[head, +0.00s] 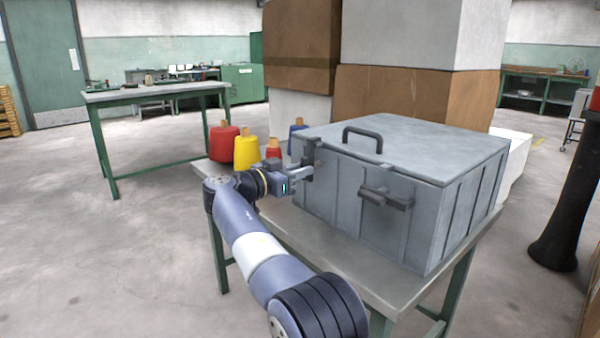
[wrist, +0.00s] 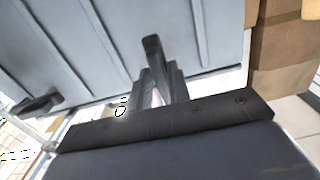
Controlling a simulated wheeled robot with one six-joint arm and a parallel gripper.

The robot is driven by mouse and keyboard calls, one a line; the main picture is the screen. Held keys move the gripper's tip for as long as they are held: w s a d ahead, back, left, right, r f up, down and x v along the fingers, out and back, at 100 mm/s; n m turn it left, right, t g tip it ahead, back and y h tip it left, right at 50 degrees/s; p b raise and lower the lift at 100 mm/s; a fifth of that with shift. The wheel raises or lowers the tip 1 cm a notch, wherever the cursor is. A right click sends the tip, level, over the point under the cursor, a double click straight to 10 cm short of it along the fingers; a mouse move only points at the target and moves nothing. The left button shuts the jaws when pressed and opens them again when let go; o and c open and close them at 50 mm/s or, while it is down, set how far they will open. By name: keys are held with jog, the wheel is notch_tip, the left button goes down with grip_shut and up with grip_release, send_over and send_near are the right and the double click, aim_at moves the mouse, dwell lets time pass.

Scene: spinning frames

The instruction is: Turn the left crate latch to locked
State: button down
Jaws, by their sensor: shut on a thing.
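A grey lidded crate (head: 350,190) stands on a metal-topped table. Its left latch (head: 312,153) is a dark bar on the front wall near the left corner, and it appears upright. My gripper (head: 303,174) reaches it from the left front and is shut on it. In the wrist view the latch (wrist: 152,52) sticks out beyond the fingers (wrist: 164,88), which partly hide it. The right latch (head: 386,198) lies roughly level on the same wall and shows at the left edge of the wrist view (wrist: 37,104).
Red (head: 222,143), yellow (head: 247,152) and blue (head: 298,127) spools stand left of the crate, with a smaller red one close to my gripper. Cardboard boxes (head: 400,95) rise behind. A dark post (head: 560,215) stands at right. The floor at left is open.

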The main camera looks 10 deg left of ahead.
jog(key=c, duration=1.4)
grip_release()
jog(key=shift+c, duration=0.2)
jog(key=shift+s+a, duration=0.1)
jog(key=p+v, duration=0.2)
jog(key=v, duration=0.8)
jog(key=shift+s+a, duration=0.2)
jog(key=shift+s, duration=0.05)
